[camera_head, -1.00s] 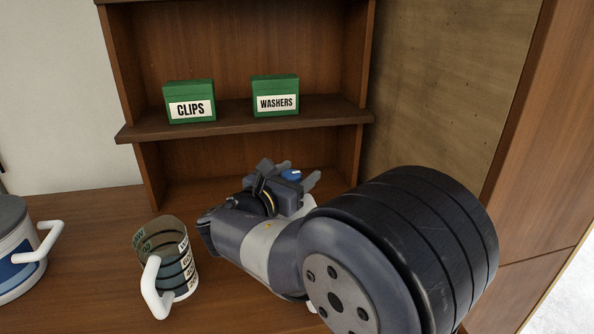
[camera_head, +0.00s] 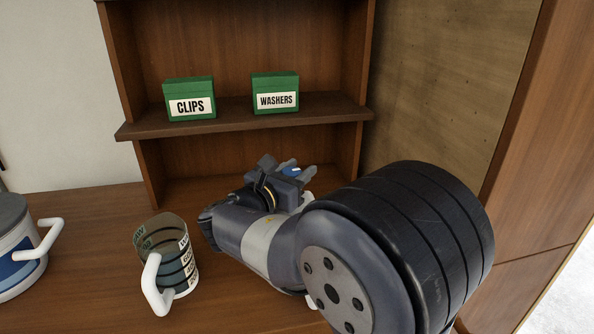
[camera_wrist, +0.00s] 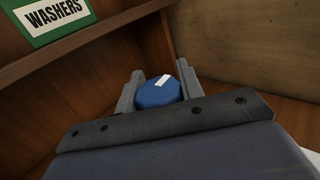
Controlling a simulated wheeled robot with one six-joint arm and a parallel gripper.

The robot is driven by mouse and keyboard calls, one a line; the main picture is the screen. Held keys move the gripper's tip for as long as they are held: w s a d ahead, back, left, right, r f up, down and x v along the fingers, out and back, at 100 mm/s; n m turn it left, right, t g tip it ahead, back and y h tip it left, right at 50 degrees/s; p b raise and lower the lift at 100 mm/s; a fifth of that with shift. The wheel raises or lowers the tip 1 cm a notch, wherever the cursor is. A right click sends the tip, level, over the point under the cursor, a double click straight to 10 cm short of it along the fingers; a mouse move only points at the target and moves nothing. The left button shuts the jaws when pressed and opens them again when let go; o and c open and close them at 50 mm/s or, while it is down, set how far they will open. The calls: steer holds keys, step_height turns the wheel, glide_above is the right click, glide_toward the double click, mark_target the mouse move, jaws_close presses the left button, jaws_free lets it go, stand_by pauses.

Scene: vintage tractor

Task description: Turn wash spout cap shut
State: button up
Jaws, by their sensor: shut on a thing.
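The blue cap (camera_wrist: 158,94) has a white mark on its top and sits between my two gripper fingers in the wrist view. My gripper (camera_wrist: 160,88) is shut on it, one finger at each side. In the head view only a small piece of blue cap (camera_head: 295,171) shows past my gripper (camera_head: 290,174). The spout and the body under the cap are hidden behind my gripper and arm. A bit of white (camera_head: 308,199) shows beside my wrist; I cannot tell what it belongs to.
A measuring jug (camera_head: 166,262) with a white handle stands left of my arm. A white and blue pot (camera_head: 14,262) is at the far left. Green CLIPS (camera_head: 189,99) and WASHERS (camera_head: 275,94) boxes sit on the shelf (camera_head: 232,118) above. A wood wall closes the right side.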

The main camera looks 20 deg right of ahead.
steer(key=shift+s+m+g+h+p, duration=0.1)
steer(key=shift+m+g+h+p, duration=0.3)
steer(key=shift+m+g+h, duration=0.45)
steer(key=shift+g+y, duration=0.25)
steer(key=o, duration=1)
steer(key=b+v, duration=0.2)
steer(key=v, duration=0.8)
steer(key=shift+s+a, duration=0.25)
steer(key=shift+a, duration=0.1)
